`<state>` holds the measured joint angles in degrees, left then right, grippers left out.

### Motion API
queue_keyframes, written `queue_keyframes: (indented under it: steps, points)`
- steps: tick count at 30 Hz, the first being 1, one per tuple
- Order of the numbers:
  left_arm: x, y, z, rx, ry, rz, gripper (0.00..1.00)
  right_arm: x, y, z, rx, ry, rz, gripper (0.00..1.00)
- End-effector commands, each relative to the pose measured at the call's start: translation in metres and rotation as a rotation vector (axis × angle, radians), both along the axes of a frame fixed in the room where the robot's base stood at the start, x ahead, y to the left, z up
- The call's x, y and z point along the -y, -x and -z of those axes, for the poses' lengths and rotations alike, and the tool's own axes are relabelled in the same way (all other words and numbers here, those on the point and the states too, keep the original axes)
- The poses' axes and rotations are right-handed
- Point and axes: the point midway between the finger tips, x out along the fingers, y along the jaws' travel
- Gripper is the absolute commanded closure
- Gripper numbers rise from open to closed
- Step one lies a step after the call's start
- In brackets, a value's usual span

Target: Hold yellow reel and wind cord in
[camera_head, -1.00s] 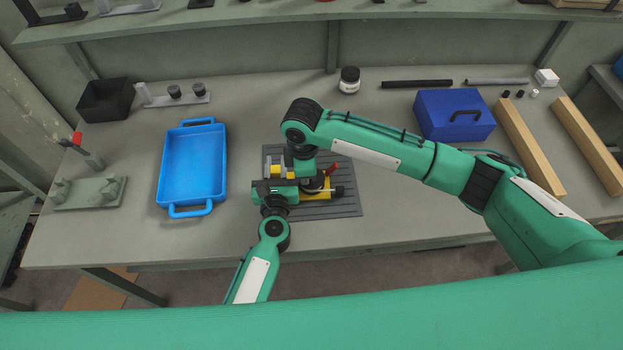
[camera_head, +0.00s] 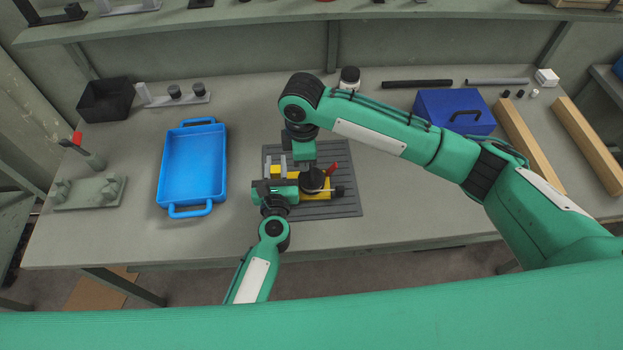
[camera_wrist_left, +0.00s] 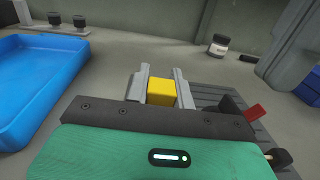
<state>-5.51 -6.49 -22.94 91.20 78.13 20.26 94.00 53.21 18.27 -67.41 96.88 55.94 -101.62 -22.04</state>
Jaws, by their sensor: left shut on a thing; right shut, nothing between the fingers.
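The yellow reel (camera_head: 322,188) lies on a dark ribbed mat (camera_head: 340,212), with a black round part on top, a red lever (camera_head: 331,170) and a dark knob at its right end. My left gripper (camera_head: 276,166) is shut on a yellow block of the reel; in the left wrist view its grey fingers stand either side of this block (camera_wrist_left: 161,93). My right gripper (camera_head: 303,158) is above the mat's far part, behind the black round part and apart from it; its fingers are hard to make out. I cannot make out the cord.
A blue tray (camera_head: 163,178) lies left of the mat. A blue box (camera_head: 432,119), a lidded jar (camera_head: 349,78) and wooden bars (camera_head: 522,140) lie to the right and back. The bench (camera_head: 400,205) right of the mat is clear under my right arm.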

Motion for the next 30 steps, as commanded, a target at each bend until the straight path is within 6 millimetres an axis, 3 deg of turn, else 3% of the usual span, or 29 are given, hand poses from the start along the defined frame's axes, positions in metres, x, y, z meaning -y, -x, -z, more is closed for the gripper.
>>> queue_keyframes:
  steps: [10,11,14,24,30]
  points:
    - [-0.001,0.002,0.006,-0.009,-0.002,0.0,1.0,0.0,0.0,0.0,0.0,0.0,0.0,1.0]
    - [-0.001,0.001,0.005,-0.008,-0.001,0.0,0.71,0.0,0.0,0.0,0.0,0.0,0.0,1.0]
    - [0.0,0.001,0.004,-0.007,-0.001,0.0,0.51,0.0,0.0,0.0,0.0,0.0,0.0,1.0]
    - [0.0,0.002,0.002,-0.003,-0.001,0.0,0.51,0.0,0.0,0.001,0.0,0.0,0.0,1.0]
    - [0.0,0.012,0.003,-0.003,0.0,0.001,0.51,0.0,0.0,0.004,0.0,0.0,0.0,1.0]
